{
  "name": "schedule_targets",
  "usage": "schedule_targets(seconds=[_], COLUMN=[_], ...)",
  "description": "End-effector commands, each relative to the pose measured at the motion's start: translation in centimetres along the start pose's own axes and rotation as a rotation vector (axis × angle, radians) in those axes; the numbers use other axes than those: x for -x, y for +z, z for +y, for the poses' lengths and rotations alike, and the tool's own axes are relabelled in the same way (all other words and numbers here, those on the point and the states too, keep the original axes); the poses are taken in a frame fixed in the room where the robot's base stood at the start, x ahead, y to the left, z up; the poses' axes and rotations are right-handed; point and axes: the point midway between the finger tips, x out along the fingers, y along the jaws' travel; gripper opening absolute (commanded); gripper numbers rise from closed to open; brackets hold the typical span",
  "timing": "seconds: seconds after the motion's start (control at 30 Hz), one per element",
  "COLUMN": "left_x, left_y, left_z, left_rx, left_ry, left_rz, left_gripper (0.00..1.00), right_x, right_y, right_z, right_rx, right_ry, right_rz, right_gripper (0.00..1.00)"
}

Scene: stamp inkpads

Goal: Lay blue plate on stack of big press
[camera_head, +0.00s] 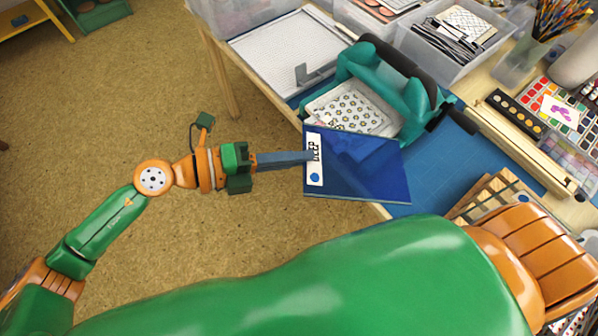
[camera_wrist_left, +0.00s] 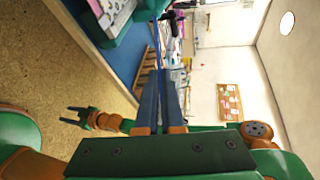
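My left gripper (camera_head: 308,157) is shut on the near left edge of the blue plate (camera_head: 365,168), a flat dark blue sheet with a white "DEEP" label. The plate is held over the table's front edge, just in front of the big press (camera_head: 412,100). The press is teal with dark rollers or handles. A stack of white patterned sheets (camera_head: 352,108) lies in its bed; the plate is beside it, not on it. In the left wrist view the plate (camera_wrist_left: 158,50) shows edge-on between the fingers. My right gripper (camera_wrist_left: 76,115) appears open and empty there.
A blue mat (camera_head: 440,160) lies under the press. A white gridded board (camera_head: 285,50) is behind it, left. Clear bins (camera_head: 455,40), a paint tray (camera_head: 515,118) and wooden frames (camera_head: 485,195) crowd the right.

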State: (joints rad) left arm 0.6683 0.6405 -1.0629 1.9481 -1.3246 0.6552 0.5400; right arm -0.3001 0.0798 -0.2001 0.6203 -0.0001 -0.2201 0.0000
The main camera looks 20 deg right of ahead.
Motion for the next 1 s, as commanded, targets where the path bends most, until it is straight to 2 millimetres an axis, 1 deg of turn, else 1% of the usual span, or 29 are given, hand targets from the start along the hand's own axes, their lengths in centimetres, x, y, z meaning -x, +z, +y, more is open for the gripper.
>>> schedule_targets(seconds=[0.03,0.17,0.3,0.4,0.53,0.87,0.97,1.0], left_x=[0.3,1.8,2.9,3.5,4.0,4.2,4.5,4.2], left_y=[0.4,2.6,3.7,4.1,4.3,4.4,4.2,4.5], left_z=[1.1,3.8,5.1,6.0,6.8,6.9,7.0,6.8], left_rx=[0.046,0.128,0.145,0.15,0.149,0.146,0.153,0.151], left_ry=[-0.033,-0.14,-0.193,-0.214,-0.23,-0.233,-0.236,-0.238], left_rz=[-0.102,-0.396,-0.524,-0.584,-0.63,-0.64,-0.67,-0.669], left_gripper=[0.0,0.0,0.0,0.0,0.0,0.0,0.0,0.0], right_x=[-0.5,-1.1,-1.2,-1.3,-1.4,-1.4,-1.3,-1.1], right_y=[0.1,0.1,0.1,0.1,0.1,0.1,0.1,0.1], right_z=[0.0,0.0,0.0,0.0,0.0,0.0,0.0,0.0], right_rx=[0.0,0.0,0.0,0.0,0.0,0.0,0.0,0.0], right_ry=[0.0,0.0,0.0,0.001,0.001,0.001,0.001,0.001], right_rz=[0.0,0.0,0.0,0.0,0.0,0.0,0.0,0.0], right_gripper=[0.5,0.5,0.5,0.5,0.5,0.5,0.5,0.5])
